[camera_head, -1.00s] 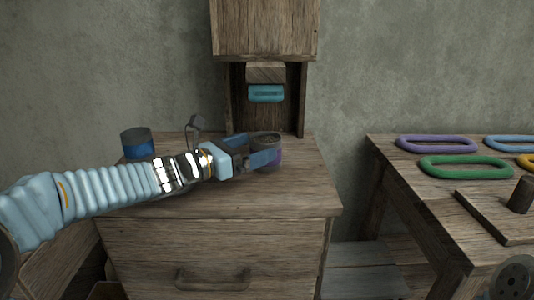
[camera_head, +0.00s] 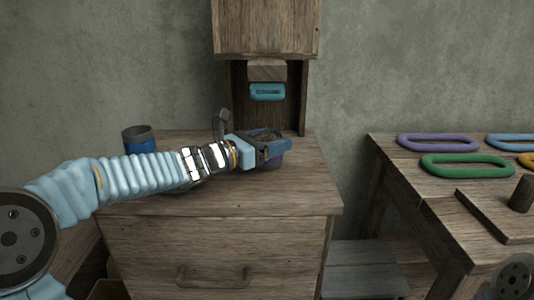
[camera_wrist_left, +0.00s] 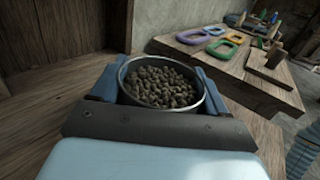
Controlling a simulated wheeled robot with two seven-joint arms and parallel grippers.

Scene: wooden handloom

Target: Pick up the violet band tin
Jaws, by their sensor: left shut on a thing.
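The violet band tin (camera_head: 271,163) stands on top of the wooden cabinet, toward its back right. Its violet band shows below my left gripper (camera_head: 275,147) in the head view. In the left wrist view the tin (camera_wrist_left: 160,84) is round and open, filled with small brownish pellets. The left gripper's blue fingers (camera_wrist_left: 158,86) lie on either side of it, shut on it. The tin's lower part is hidden in the wrist view, and I cannot tell whether its base is touching the top. My right gripper is not in view.
A blue band tin (camera_head: 138,140) stands at the cabinet's back left. A teal ring (camera_head: 267,92) hangs in the niche behind the tin. A table at right holds a violet ring (camera_head: 437,136), a green ring (camera_head: 466,158) and others. The cabinet top's front right is clear.

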